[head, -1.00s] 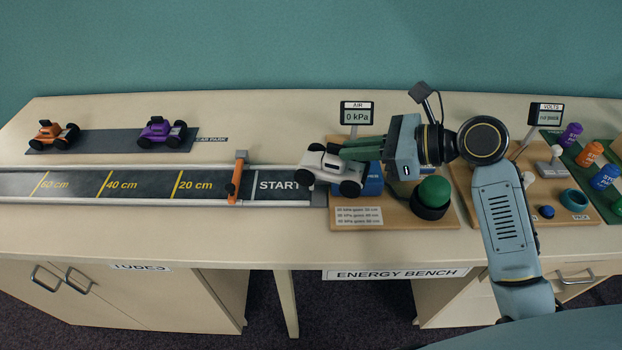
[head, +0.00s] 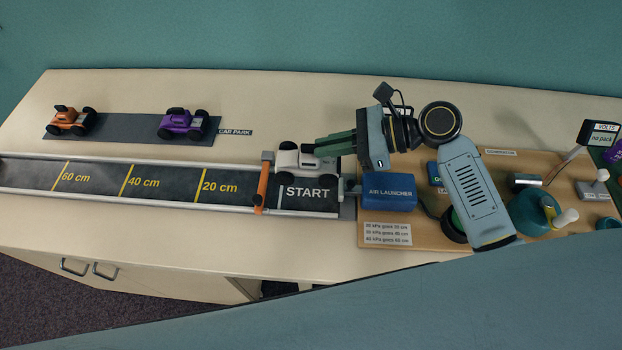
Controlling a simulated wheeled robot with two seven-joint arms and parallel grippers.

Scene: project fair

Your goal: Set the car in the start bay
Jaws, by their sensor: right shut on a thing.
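The white car (head: 302,160) is held in my right gripper (head: 325,147), whose green fingers are shut on it from the right. The car is over the back part of the start bay, above the START lettering (head: 308,192). I cannot tell whether its wheels touch the track. The dark track (head: 100,181) runs left from the bay with yellow distance marks. An orange gate (head: 262,185) crosses the track at the bay's left end, close to the car's left side. My left gripper is not in view.
The blue air launcher (head: 389,192) stands just right of the bay on a wooden board (head: 400,238). An orange car (head: 72,121) and a purple car (head: 184,123) stand on the grey car park strip (head: 127,131) behind the track. The bench front is clear.

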